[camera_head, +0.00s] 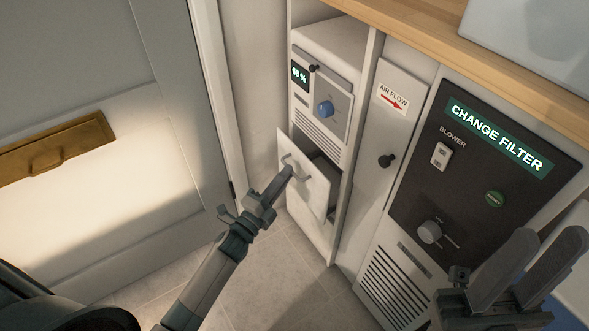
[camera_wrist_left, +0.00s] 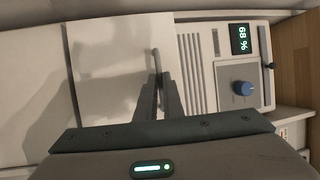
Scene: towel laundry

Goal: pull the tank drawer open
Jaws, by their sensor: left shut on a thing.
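The tank drawer (camera_head: 315,192) is a white panel low in the narrow cabinet. It stands out from the cabinet, with a dark opening showing behind its upper right edge. Its curved metal handle (camera_head: 298,164) is on the upper part of the front. My left gripper (camera_head: 286,173) is shut on the handle; in the left wrist view the fingers (camera_wrist_left: 158,85) close around the handle bar (camera_wrist_left: 156,62), beside the drawer front (camera_wrist_left: 110,65). My right gripper (camera_head: 545,245) is at the lower right in the head view, fingers apart and empty.
Above the drawer is a panel with a 68 % display (camera_head: 300,75) and a blue knob (camera_head: 324,108). To the right is a dark control panel (camera_head: 470,190) reading CHANGE FILTER. A grey door (camera_head: 110,220) with a brass plate is left. Tiled floor (camera_head: 275,270) lies clear in front.

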